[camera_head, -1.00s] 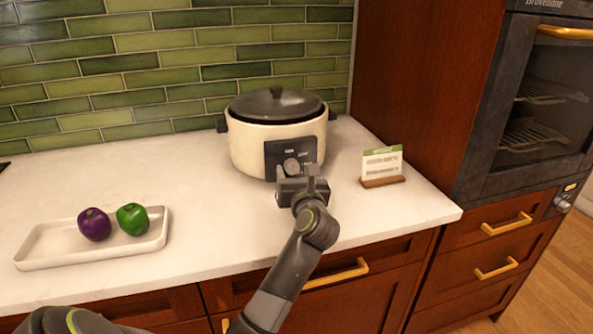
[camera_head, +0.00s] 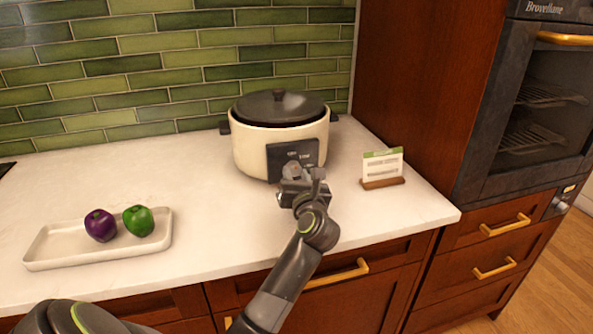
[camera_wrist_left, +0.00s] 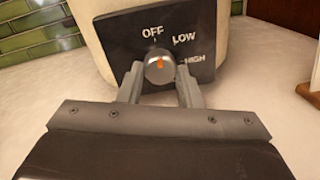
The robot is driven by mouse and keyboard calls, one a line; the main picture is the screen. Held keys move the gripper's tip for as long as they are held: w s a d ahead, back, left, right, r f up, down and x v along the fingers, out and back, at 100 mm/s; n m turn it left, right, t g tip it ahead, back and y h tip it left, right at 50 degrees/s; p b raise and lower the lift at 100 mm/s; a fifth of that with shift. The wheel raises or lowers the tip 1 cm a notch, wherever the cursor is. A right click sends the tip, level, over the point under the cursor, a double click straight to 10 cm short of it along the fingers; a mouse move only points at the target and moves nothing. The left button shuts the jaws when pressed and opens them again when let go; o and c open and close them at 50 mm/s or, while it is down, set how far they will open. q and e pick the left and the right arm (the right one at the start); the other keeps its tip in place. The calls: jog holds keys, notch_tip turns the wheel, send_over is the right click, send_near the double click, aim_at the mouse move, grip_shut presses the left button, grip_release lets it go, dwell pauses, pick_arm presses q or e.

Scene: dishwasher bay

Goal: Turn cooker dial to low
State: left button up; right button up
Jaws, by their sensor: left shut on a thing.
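The cooker (camera_head: 252,148) is a cream pot with a dark lid, standing on the counter against the tiled wall. Its black front panel (camera_wrist_left: 117,47) reads OFF, LOW and HIGH in the left wrist view. The round grey dial (camera_wrist_left: 160,66) has an orange mark pointing roughly up, towards OFF. My left gripper (camera_head: 292,174) is at the panel, and in the left wrist view its fingers (camera_wrist_left: 160,80) are on either side of the dial, shut on it. In the head view the gripper partly hides the dial. My right gripper is not in view.
A small card on a wooden stand (camera_head: 382,168) is right of the cooker. A white tray (camera_head: 60,258) with a purple and a green vegetable lies at the left. A tall wooden cabinet side and oven (camera_head: 535,105) bound the right. The counter between tray and cooker is clear.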

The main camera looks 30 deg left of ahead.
pick_arm(q)
jog(key=m+p, duration=0.2)
jog(key=p, duration=0.1)
jog(key=m+p, duration=0.2)
jog(key=p, duration=0.2)
jog(key=m+p, duration=0.2)
jog(key=p, duration=0.2)
jog(key=shift+r+m+g, duration=0.35)
jog(key=shift+m+g, duration=0.05)
jog(key=shift+f+m+p, duration=0.2)
jog(key=shift+m+p, duration=0.6)
jog(key=shift+p, duration=0.3)
jog(key=o, duration=1)
jog(key=shift+c, duration=0.2)
